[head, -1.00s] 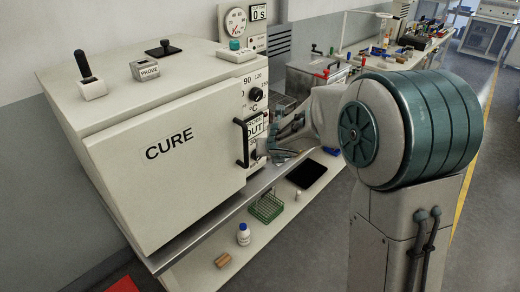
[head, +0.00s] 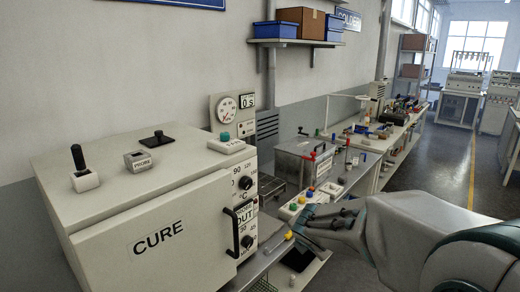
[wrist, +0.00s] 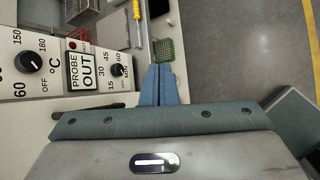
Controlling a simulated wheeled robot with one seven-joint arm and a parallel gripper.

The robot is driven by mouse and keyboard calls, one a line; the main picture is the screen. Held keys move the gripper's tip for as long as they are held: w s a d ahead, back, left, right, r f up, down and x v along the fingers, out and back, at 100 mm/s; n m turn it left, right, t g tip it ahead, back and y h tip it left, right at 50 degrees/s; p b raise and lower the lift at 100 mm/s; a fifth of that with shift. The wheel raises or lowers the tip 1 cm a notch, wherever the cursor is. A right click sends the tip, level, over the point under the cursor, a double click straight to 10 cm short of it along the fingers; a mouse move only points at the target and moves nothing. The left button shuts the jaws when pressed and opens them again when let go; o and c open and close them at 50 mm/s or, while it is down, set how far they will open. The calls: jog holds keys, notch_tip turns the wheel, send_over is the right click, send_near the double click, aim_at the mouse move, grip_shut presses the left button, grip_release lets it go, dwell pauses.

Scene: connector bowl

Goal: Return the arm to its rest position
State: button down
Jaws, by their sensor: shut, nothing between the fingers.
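My gripper (head: 306,228) is to the right of the white CURE oven (head: 150,205) in the head view, at the end of my arm stretched in from the lower right. In the wrist view its two blue fingers (wrist: 160,86) are together with nothing between them. The gripper is apart from the oven's black door handle (head: 233,232). In the wrist view the oven's control panel (wrist: 85,60), with dials and a PROBE OUT label, lies to the left of the fingers.
A metal box with a red handle (head: 305,163) stands on the bench behind my gripper. A green rack (wrist: 164,49) and a yellow-handled item (wrist: 137,10) show in the wrist view. Open floor (head: 425,165) lies to the right.

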jog(key=s+d+f+m+g+y+b, duration=0.1)
jog(key=s+m+g, duration=0.1)
jog(key=s+m, duration=0.9)
jog(key=s+d+f+m+g+b, duration=0.1)
jog(key=s+f+m+g+b, duration=0.1)
jog(key=s+m, duration=1)
jog(key=m, duration=0.2)
jog(key=shift+s+m+g+y, duration=0.2)
jog(key=shift+m+g+y, duration=0.1)
jog(key=shift+g+y, duration=0.1)
